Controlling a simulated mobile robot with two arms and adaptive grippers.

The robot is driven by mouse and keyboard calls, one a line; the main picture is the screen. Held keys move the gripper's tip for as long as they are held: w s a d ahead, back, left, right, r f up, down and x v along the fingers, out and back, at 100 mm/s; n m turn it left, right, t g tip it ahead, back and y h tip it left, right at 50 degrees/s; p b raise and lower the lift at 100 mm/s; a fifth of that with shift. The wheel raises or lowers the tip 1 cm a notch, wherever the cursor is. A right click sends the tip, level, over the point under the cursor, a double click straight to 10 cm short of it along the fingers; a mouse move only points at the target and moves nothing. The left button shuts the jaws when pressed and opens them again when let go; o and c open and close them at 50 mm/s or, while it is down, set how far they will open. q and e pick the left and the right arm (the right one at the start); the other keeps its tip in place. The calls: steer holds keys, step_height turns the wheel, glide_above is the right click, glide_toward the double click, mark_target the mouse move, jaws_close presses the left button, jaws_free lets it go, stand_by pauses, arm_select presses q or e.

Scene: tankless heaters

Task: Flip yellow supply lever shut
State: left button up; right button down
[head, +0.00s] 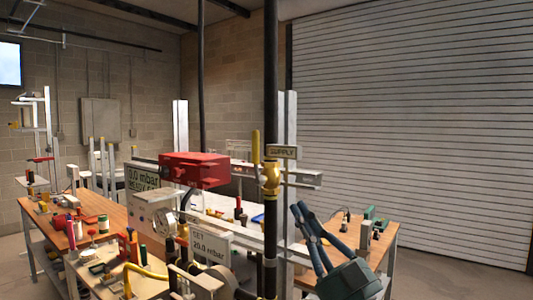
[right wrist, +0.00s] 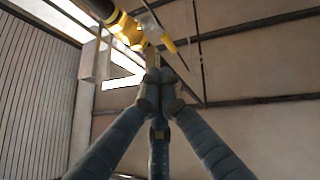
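The yellow supply lever (head: 255,148) stands upright, alongside the dark vertical pipe, on a brass valve (head: 271,177). A small SUPPLY sign (head: 284,152) is just right of it. My right gripper (head: 299,208) is below and right of the valve, fingers pointing up, apart from the lever. In the right wrist view its fingertips (right wrist: 160,80) meet with nothing seen between them. The brass valve (right wrist: 128,31) and yellow lever (right wrist: 168,44) show beyond the tips there. My left gripper is not in view.
The dark pipe (head: 271,80) runs vertically past the valve. A red box (head: 195,170) and a pressure display (head: 143,179) are left of it. A SET panel (head: 211,246) sits lower. Cluttered benches (head: 103,216) stand behind; a roller shutter (head: 420,120) closes the right side.

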steer(key=r+y, duration=0.1)
steer(key=s+r+n, duration=0.1)
steer(key=r, duration=0.1)
steer(key=r+y, duration=0.1)
steer(key=shift+s+r+n+y, duration=0.25)
steer(key=shift+r+n+y, duration=0.05)
steer(key=shift+a+r, duration=0.1)
steer(key=p, duration=0.5)
glide_toward(257, 135)
step_height(257, 135, up, 4)
steer(key=shift+w+a+f+p, duration=0.2)
steer(key=shift+w+a+p, duration=0.55)
steer(key=shift+w+a, duration=0.5)
steer(key=shift+w+d, duration=0.1)
steer(key=shift+d, duration=0.05)
